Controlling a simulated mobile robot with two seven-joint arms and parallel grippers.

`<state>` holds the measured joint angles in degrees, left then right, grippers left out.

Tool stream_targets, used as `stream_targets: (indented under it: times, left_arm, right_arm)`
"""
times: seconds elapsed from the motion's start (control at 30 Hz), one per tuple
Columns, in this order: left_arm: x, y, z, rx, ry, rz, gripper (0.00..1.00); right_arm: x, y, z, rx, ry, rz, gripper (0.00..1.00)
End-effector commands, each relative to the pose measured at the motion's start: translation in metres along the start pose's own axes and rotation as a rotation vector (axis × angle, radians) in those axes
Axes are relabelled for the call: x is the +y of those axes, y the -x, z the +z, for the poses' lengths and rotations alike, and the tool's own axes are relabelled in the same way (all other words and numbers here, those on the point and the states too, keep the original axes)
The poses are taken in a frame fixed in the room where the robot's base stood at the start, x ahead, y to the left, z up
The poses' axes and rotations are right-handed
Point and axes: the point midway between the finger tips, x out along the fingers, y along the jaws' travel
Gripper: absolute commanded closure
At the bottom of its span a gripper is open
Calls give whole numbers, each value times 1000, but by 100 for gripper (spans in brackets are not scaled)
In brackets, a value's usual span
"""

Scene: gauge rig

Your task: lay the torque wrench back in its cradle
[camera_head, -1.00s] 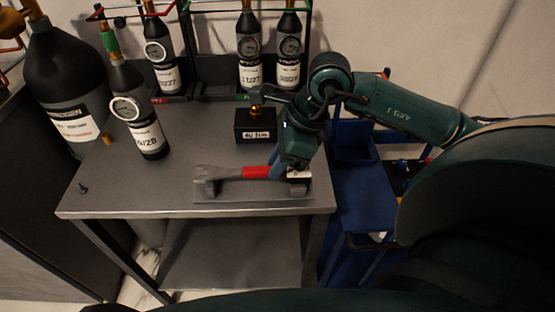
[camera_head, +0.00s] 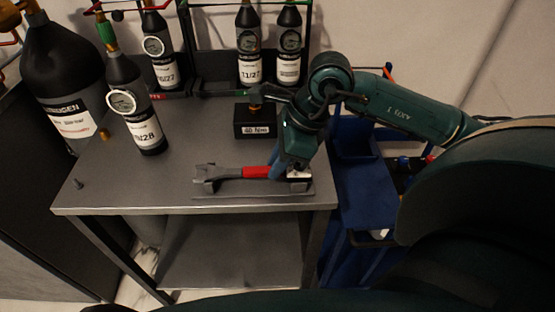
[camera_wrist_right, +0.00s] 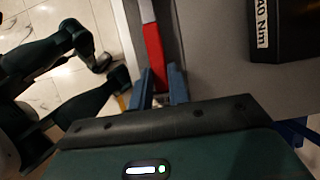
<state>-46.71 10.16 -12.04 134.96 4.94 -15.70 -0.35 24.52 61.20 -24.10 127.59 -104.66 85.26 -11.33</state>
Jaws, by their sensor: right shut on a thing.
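The torque wrench (camera_head: 230,172) has a grey shaft, a forked head at the left and a red band. It lies level over its cradle (camera_head: 250,191), a flat grey plate with raised supports near both ends. The head end is just above or on the left support; I cannot tell if it touches. My right gripper (camera_head: 284,172) is shut on the wrench to the right of the red band, hiding the handle end. In the right wrist view the red band (camera_wrist_right: 154,55) runs up from between the blue fingers (camera_wrist_right: 161,88). My left gripper is not in view.
A black box (camera_head: 254,122) labelled 40 Nm stands behind the wrench. Gauged bottles (camera_head: 140,125) stand at the back and left of the grey table (camera_head: 120,185). A blue cart (camera_head: 365,195) stands at the right.

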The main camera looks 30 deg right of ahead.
Motion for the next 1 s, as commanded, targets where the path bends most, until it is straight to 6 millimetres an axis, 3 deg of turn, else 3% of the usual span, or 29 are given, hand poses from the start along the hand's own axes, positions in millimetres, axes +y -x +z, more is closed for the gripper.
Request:
stream_targets:
  times: [0.07,0.1,0.4,0.77,0.83,1.0]
  left_arm:
    - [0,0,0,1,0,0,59]
    - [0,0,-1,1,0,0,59]
    - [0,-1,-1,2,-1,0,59]
    - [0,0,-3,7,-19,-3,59]
    - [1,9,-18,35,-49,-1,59]
    - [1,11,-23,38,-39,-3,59]
  right_arm:
    - [0,0,0,-1,0,-1,100]
    - [0,0,0,-1,0,-1,80]
    - [0,0,0,0,0,0,57]
    - [0,0,0,1,0,1,57]
    - [0,0,0,1,0,1,57]
    - [-1,44,0,1,0,-7,57]
